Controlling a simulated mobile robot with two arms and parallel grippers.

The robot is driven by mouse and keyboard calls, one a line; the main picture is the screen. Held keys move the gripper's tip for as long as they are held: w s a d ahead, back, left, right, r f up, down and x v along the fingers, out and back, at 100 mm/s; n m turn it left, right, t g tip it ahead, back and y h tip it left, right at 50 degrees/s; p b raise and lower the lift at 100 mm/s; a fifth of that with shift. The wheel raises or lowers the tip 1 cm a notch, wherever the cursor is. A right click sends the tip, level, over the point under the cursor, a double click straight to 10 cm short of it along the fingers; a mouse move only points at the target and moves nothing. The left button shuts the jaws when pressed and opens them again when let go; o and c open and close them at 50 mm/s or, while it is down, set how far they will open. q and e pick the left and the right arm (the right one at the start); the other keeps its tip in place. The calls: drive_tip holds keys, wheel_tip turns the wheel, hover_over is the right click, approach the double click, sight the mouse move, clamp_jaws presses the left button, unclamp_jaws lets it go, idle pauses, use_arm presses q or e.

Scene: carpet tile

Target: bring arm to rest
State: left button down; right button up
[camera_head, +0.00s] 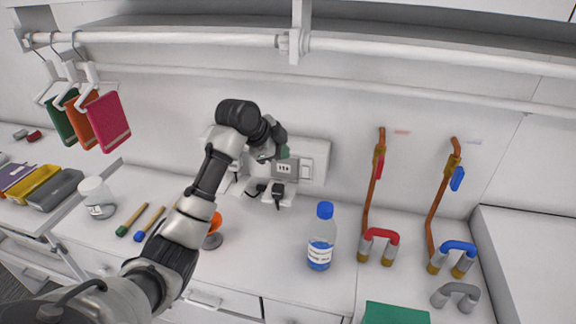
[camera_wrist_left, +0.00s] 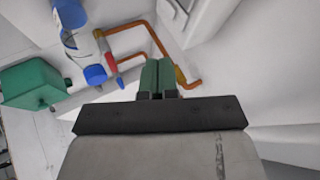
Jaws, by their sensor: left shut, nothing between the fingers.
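My left arm rises from the lower left in the head view and bends over the counter towards the back wall. My right gripper does not show in either view.
A blue-capped bottle (camera_head: 321,240) stands on the counter right of the arm. Copper pipes with a red handle (camera_head: 379,165) and a blue handle (camera_head: 457,179) run up the wall. A green box (camera_head: 395,314) is at the front.

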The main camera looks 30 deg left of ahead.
use_arm(q)
drive_tip(key=s+d+f+n+g+y, duration=0.15)
drive_tip(key=s+d+f, duration=0.25)
drive_tip(key=s+f, duration=0.45)
drive_tip(key=s+d+f+n+g, duration=0.1)
drive_tip(key=s+d+f+n, duration=0.3)
drive_tip(key=s+f, duration=0.45)
drive_tip(key=s+d+f+n+g+y, duration=0.1)
drive_tip(key=s+d+f+n, duration=0.15)
drive_tip(key=s, duration=0.75)
drive_tip(key=s+d+f+n+y, duration=0.15)
drive_tip(key=s+n, duration=0.25)
drive_tip(key=s, duration=0.6)
wheel_tip(320, 180, down, 29)
drive_tip(key=g+h+b, duration=0.1)
drive_tip(key=b, duration=0.5)
drive_tip(key=s+a+f+b, duration=0.1)
drive_tip(key=s+f+b, duration=0.1)
drive_tip(key=s+f, duration=0.6)
drive_tip(key=s+a+f+g+b, duration=0.1)
drive_tip(key=s+f+b, duration=0.1)
drive_tip(key=s+f, duration=0.6)
wheel_tip(320, 180, down, 7)
drive_tip(key=shift+s+a+r+m+b, duration=0.1)
drive_tip(key=shift+s+a+m+b, duration=0.2)
drive_tip(key=shift+m, duration=0.1)
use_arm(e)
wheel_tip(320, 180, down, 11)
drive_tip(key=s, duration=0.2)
